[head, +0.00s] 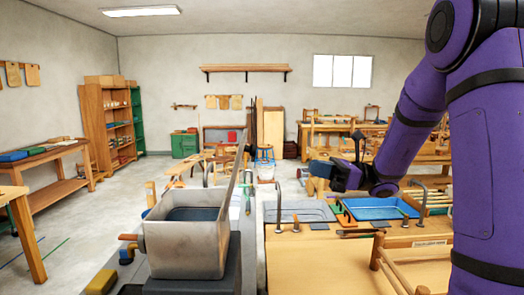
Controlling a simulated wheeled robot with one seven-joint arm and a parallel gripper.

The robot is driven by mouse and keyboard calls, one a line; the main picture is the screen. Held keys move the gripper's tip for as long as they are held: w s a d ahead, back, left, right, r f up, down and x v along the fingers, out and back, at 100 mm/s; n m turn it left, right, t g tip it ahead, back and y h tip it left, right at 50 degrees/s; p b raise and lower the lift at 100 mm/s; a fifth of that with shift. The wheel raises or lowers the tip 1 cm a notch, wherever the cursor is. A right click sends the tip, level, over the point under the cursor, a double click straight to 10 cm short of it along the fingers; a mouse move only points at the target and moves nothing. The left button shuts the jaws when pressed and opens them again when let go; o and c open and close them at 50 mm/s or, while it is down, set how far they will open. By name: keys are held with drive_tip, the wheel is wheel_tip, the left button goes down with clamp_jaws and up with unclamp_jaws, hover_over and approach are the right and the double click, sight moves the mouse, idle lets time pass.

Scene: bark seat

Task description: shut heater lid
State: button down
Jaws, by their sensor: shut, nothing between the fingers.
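The heater (185,248) is a grey metal box at the lower left of the head view, open at the top, with dark bluish contents or floor inside. Its lid (233,185) stands raised along the box's right side, seen nearly edge-on as a thin grey slab leaning slightly right. My gripper (334,170) is at the end of the purple arm, right of the lid and apart from it, above the benches. It is shut and holds nothing; its fingertips are small and hard to make out.
A blue tray (375,213) and a grey sink-like basin (300,214) with curved taps lie right of the heater. A wooden bench (325,262) with a rail frame fills the lower right. Open floor (90,225) lies left of the heater.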

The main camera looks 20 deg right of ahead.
drive_tip(key=w+r+x, duration=0.1)
drive_tip(key=x, duration=1.2)
drive_tip(key=shift+w+d+m+t, duration=0.2)
drive_tip(key=shift+w+m+t, duration=0.1)
drive_tip(key=shift+w+t, duration=0.1)
drive_tip(key=a+r+h, duration=0.1)
drive_tip(key=a, duration=0.1)
drive_tip(key=w+a+r+g+h, duration=0.1)
drive_tip(key=a+h, duration=0.1)
drive_tip(key=w+a+r+h, duration=0.1)
drive_tip(key=a, duration=0.2)
drive_tip(key=shift+w+r+g+h, duration=0.1)
drive_tip(key=shift+r+g+h, duration=0.2)
drive_tip(key=shift+h, duration=0.1)
drive_tip(key=w+a+f+g+h, duration=0.2)
drive_tip(key=a+f+h, duration=0.3)
drive_tip(key=a, duration=0.3)
drive_tip(key=w+a+f+g+h, duration=0.2)
drive_tip(key=w+a+f+h, duration=0.2)
drive_tip(key=a+h, duration=0.4)
drive_tip(key=shift+a+f+h, duration=0.3)
drive_tip(key=shift+a+f, duration=0.35)
drive_tip(key=shift+a, duration=0.15)
